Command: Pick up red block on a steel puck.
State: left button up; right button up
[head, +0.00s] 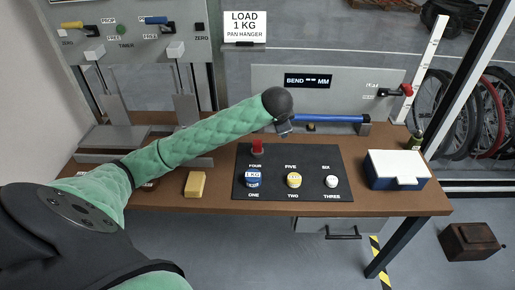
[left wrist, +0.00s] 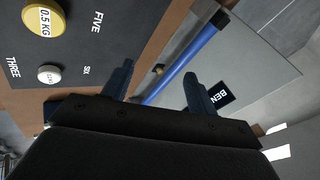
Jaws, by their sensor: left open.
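A small red block (head: 257,146) stands on the black mat (head: 320,158) above the label FOUR in the head view. A steel puck under it is too small to make out. My left arm reaches across from the left. Its gripper (head: 284,127) is up and to the right of the red block, near the left end of a blue bar, and apart from the block. In the left wrist view the two dark blue fingers of my left gripper (left wrist: 158,85) are spread with nothing held between them. The red block is not in that view. My right gripper is not in view.
The mat also bears a blue 1 KG weight (head: 254,181), a yellow weight (head: 294,180) and a small white weight (head: 331,181). The blue bar (head: 325,118) runs behind. A blue-and-white box (head: 397,168) stands right; a yellow block (head: 195,184) lies left.

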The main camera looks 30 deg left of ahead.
pick_arm(q)
jog(key=w+a+g, duration=0.2)
jog(key=a+g, duration=0.1)
jog(key=a, duration=0.7)
jog(key=m+g+h, duration=0.3)
jog(key=h, duration=0.1)
send_over(257, 141)
jog(key=a, duration=0.1)
notch_tip(257, 141, down, 6)
jog(key=shift+a+r, duration=0.1)
jog(key=shift+a, duration=0.05)
jog(key=shift+d+f+p, duration=0.2)
jog(key=shift+f+p, duration=0.3)
jog(key=shift+f, duration=0.75)
jog(key=f+p, duration=0.1)
jog(key=f, duration=0.1)
jog(key=d+f+p, duration=0.1)
jog(key=f, duration=0.1)
jog(key=shift+f, duration=0.5)
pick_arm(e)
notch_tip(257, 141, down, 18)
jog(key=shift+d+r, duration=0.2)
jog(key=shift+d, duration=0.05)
pick_arm(q)
jog(key=shift+c, duration=0.5)
jog(key=c, duration=1.1)
